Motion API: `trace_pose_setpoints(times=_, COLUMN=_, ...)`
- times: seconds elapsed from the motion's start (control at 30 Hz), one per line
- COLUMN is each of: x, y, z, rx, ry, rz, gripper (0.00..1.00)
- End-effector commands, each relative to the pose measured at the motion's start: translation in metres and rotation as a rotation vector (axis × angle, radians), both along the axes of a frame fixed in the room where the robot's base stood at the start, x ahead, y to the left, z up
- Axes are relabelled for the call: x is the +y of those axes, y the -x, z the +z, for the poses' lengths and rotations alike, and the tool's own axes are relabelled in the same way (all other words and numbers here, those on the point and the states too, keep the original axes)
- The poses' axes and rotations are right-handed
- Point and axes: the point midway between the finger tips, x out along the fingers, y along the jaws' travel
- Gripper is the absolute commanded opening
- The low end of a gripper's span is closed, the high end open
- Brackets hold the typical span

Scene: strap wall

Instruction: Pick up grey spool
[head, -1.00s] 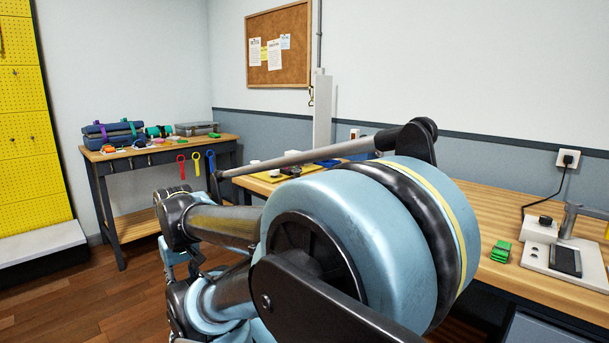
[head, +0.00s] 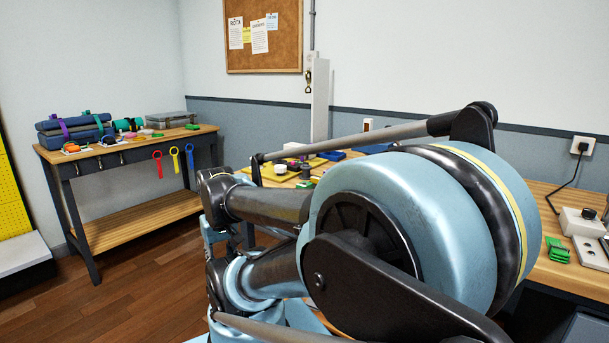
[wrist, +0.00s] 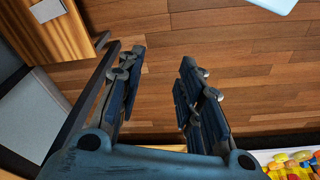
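I cannot make out a grey spool for certain in either view. Small items sit on a yellow mat (head: 268,178) on the right workbench, among them a white roll (head: 280,169) and a small dark grey piece (head: 305,171), too small to identify. My arm hides part of that bench. In the wrist view my gripper (wrist: 161,57) is open, its two fingers wide apart with nothing between them, above the wooden floor. The gripper is not clearly seen in the head view.
A green item (head: 557,249) lies on the right workbench (head: 542,204). Floor (head: 140,280) before the left table is clear.

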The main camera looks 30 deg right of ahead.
Motion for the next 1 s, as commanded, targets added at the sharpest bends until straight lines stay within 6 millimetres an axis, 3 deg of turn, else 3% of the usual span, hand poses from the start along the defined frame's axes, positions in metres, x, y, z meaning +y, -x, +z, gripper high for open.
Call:
trace_pose_setpoints(times=0.03, x=0.000, y=0.000, z=0.000, rx=0.000, ry=0.000, rz=0.000, gripper=0.45)
trace_pose_setpoints(times=0.1, x=-0.001, y=0.006, z=0.008, rx=-0.010, ry=0.001, rz=-0.001, gripper=0.61)
trace_pose_setpoints(times=0.13, x=-0.002, y=0.006, z=0.010, rx=-0.010, ry=0.001, rz=-0.002, gripper=0.62)
trace_pose_setpoints(times=0.27, x=-0.010, y=-0.011, z=0.034, rx=0.000, ry=0.008, rz=-0.008, gripper=0.62)
trace_pose_setpoints(times=0.47, x=-0.041, y=-0.054, z=0.096, rx=0.028, ry=0.022, rz=-0.015, gripper=0.62)
trace_pose_setpoints(times=0.77, x=-0.109, y=-0.124, z=0.180, rx=0.075, ry=0.034, rz=-0.021, gripper=0.62)
trace_pose_setpoints(times=1.0, x=-0.184, y=-0.172, z=0.233, rx=0.112, ry=0.033, rz=-0.024, gripper=0.62)
